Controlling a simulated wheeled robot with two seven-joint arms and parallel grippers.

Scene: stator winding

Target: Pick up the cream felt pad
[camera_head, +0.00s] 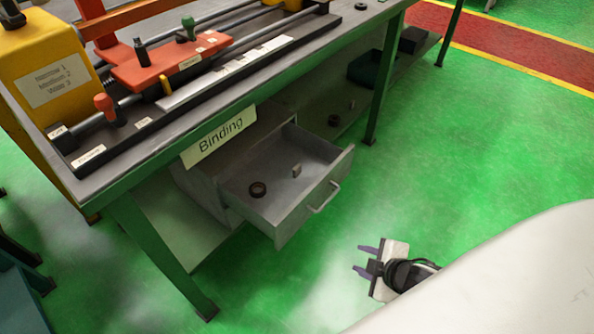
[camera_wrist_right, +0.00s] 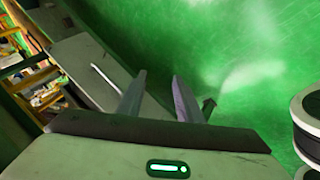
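My left gripper is not in view.
The drawer handle (camera_head: 324,198) sticks out toward my right gripper. The green bench leg (camera_head: 165,265) and bench top (camera_head: 340,28) border the drawer. The green floor (camera_head: 470,150) to the right is clear.

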